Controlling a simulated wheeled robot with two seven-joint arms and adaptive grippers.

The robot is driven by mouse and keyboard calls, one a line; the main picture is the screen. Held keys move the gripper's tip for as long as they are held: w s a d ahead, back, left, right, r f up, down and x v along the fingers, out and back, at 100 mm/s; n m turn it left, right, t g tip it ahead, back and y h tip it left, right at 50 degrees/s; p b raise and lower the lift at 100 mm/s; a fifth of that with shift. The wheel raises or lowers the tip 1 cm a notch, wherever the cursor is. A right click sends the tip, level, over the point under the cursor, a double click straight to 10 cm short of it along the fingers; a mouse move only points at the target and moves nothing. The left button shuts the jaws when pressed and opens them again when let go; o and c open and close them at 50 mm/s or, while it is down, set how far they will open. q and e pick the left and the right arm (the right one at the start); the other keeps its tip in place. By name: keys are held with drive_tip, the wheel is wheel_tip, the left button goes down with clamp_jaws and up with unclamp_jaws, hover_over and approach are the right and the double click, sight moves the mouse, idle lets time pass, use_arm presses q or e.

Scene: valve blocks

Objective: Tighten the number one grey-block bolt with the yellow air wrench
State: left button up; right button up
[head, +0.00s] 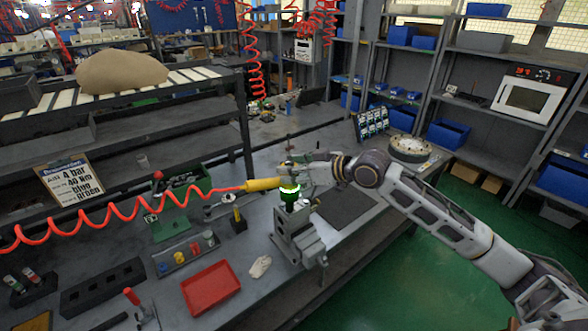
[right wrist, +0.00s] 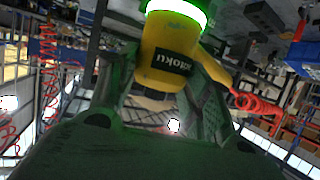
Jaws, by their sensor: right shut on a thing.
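The yellow air wrench (head: 262,184) is in my right gripper (head: 292,172), over the bench. Its red coiled hose runs off to the left. A lit green ring (head: 290,189) glows on the wrench. In the right wrist view, the wrench's yellow body (right wrist: 166,62) with a dark label sits between the gripper's fingers, with the green ring (right wrist: 180,10) at the top edge. Right below the wrench is a grey vise-like fixture (head: 297,238); I cannot tell the grey block apart from it. The number one bolt cannot be made out. My left gripper is not in view.
A red tray (head: 210,288), a white glove-like item (head: 260,266) and a green tool bin (head: 183,187) lie on the bench. A sign board (head: 70,180) stands at the left. A round parts dish (head: 410,148) is behind my right arm. Shelves line the back.

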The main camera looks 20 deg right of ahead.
drive_tip(key=shift+r, duration=0.3)
drive_tip(key=shift+r+p, duration=1.45)
drive_tip(key=shift+r, duration=0.05)
drive_tip(key=shift+r+p, duration=1)
drive_tip(key=shift+r, duration=0.4)
drive_tip(key=shift+f, duration=0.1)
